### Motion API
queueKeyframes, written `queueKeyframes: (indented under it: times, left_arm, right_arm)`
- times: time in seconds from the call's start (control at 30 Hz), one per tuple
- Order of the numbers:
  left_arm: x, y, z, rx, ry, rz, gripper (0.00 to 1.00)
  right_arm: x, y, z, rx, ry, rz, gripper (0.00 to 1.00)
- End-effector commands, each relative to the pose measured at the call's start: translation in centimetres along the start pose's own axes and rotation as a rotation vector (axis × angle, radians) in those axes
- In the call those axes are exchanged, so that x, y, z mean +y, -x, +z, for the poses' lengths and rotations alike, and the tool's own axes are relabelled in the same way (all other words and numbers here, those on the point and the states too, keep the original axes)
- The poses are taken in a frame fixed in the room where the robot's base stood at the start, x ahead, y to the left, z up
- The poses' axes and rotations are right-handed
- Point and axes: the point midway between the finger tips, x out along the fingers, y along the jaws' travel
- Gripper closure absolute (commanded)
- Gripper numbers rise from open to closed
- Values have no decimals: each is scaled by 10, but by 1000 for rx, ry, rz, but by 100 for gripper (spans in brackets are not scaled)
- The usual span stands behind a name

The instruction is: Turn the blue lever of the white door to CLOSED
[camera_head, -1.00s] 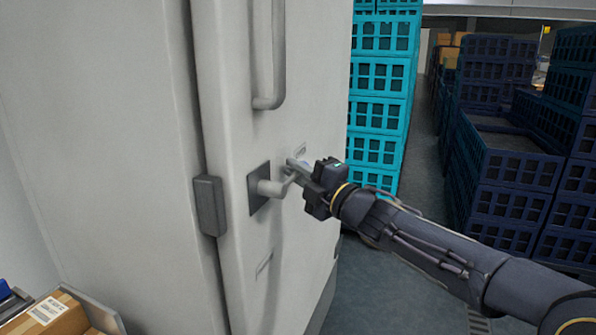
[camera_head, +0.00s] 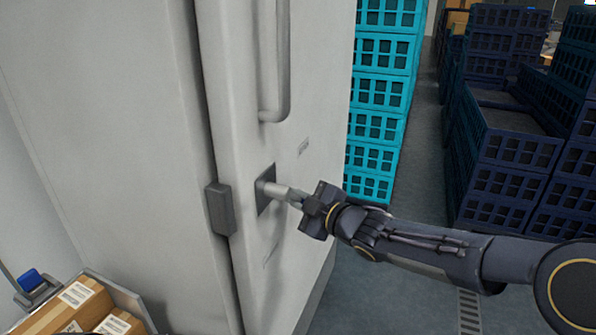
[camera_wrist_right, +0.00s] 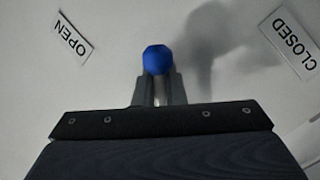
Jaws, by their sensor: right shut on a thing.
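The white door (camera_head: 235,120) stands tall in the left half of the head view. Its lever (camera_head: 275,188) sticks out from a dark square plate and looks grey there. My right gripper (camera_head: 296,198) is shut on the lever's outer end. In the right wrist view the lever's blue end (camera_wrist_right: 158,59) shows between the two fingers. An OPEN label (camera_wrist_right: 71,40) is on the left there and a CLOSED label (camera_wrist_right: 291,43) on the right, with the blue end between them, a little nearer OPEN. My left gripper is out of view.
A long vertical handle (camera_head: 277,70) is fixed to the door above the lever. Turquoise crates (camera_head: 378,95) stand behind the door, dark blue crates (camera_head: 505,165) at the right. Cardboard boxes (camera_head: 72,306) lie at the lower left. The floor between is clear.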

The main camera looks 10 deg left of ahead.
Motion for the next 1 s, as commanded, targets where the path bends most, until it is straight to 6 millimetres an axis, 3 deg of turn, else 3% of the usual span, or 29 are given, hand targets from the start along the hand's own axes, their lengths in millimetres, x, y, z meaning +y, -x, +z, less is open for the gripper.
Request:
queueKeyframes:
  times: [0.03,0.6,1.0]
  left_arm:
    - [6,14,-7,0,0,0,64]
    - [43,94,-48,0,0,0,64]
    - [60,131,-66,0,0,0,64]
  right_arm:
    - [0,4,6,-33,-49,-21,100]
    - [-51,19,-5,-137,-529,-223,100]
    - [-74,28,-16,-182,-741,-312,100]
